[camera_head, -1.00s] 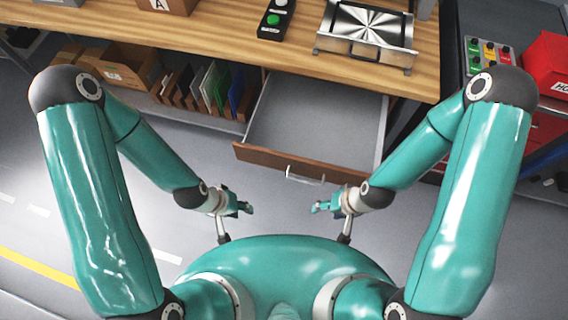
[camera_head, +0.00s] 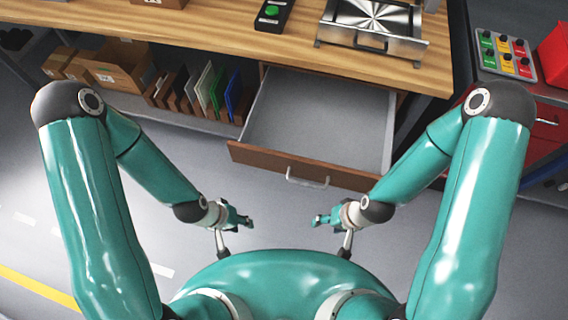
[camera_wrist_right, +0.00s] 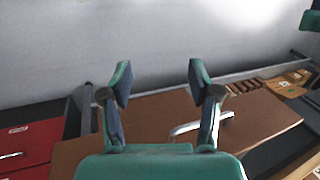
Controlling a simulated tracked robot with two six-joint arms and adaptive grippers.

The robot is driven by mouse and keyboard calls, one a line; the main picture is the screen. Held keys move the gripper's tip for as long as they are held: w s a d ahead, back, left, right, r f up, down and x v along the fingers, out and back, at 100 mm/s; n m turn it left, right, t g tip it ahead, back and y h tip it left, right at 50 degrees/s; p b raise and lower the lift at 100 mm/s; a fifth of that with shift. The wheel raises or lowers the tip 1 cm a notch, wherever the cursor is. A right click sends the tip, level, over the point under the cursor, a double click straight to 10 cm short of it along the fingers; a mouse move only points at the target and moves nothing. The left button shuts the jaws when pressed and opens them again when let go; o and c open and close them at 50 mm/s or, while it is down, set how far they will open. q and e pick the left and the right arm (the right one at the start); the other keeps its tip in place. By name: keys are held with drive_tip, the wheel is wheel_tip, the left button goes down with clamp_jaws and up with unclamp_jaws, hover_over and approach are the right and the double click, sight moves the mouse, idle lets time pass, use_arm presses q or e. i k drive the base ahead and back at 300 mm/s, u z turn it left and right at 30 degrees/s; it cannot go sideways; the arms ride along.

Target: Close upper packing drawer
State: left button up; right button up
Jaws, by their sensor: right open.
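The upper packing drawer (camera_head: 318,123) is pulled out from under the wooden workbench, its grey inside empty. Its brown front (camera_head: 262,160) carries a silver handle (camera_head: 308,181). My right gripper (camera_head: 316,220) is open and empty, on my side of the drawer front and apart from the handle. Its two spread fingers show in the right wrist view (camera_wrist_right: 158,84). My left gripper (camera_head: 250,222) is left of the handle, also apart from it; its fingers are too small to read.
The workbench top (camera_head: 220,30) holds a black box with a green button (camera_head: 272,14) and a metal fixture (camera_head: 372,32). Upright panels (camera_head: 205,90) and cardboard boxes (camera_head: 118,65) sit on the shelf left of the drawer. A red cabinet (camera_head: 545,125) stands at the right. Floor before the drawer is clear.

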sight(334, 133)
drive_tip(key=z, duration=0.65)
drive_tip(key=k, duration=1.7)
drive_tip(key=u, duration=1.15)
drive_tip(key=i, duration=1.05)
drive_tip(key=u, duration=0.05)
